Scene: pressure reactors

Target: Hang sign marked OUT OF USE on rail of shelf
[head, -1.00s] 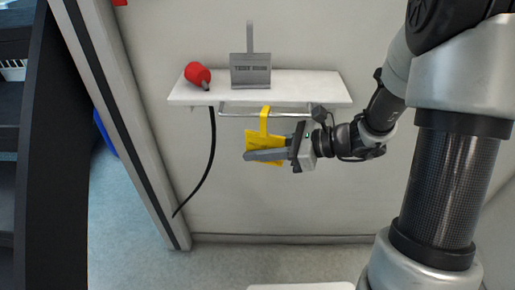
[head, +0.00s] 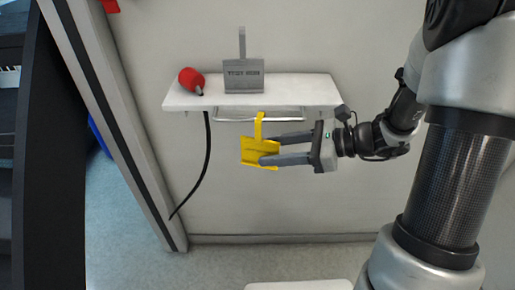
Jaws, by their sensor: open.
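A yellow sign (head: 256,150) with a tall hooked strip is below the shelf (head: 310,92). The strip's top meets the metal rail (head: 225,118) under the shelf's front edge, so it appears to hang there, slightly tilted. Its lettering is not readable. My gripper (head: 269,149) is open, reaching in from the right. Its fingers are spread, with the tips at the sign's right part; the lower finger overlaps its face. I cannot tell whether they touch. A grey sign (head: 243,77) with a tall strip stands on the shelf, its lettering too small to read surely.
A red bulb-shaped object (head: 190,80) lies at the left on the shelf. A black cable (head: 207,160) hangs below the shelf's left end. A door frame (head: 120,140) and dark furniture stand at the left.

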